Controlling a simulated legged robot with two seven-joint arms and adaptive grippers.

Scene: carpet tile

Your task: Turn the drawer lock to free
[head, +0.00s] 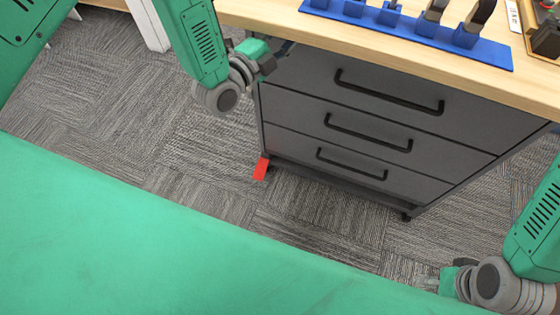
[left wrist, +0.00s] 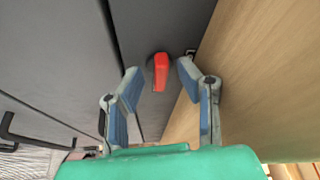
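The drawer lock shows in the left wrist view as a red handle (left wrist: 161,72) on a dark round base, set in the grey cabinet front. The handle stands roughly upright in that picture. My left gripper (left wrist: 158,74) is open, with one blue-grey finger on each side of the handle and visible gaps between. In the head view my left gripper (head: 284,49) is at the cabinet's upper left corner, just under the tabletop, and the lock is hidden there. My right gripper (head: 429,283) is low at the right, away from the cabinet; its fingers are too small to read.
The grey drawer cabinet (head: 350,122) has three black-handled drawers, all shut. The wooden tabletop (head: 400,45) overhangs closely above the left gripper. A blue tool rack (head: 405,29) stands on it. A red piece (head: 262,168) is at the cabinet's lower left foot. Carpet (head: 130,110) is clear.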

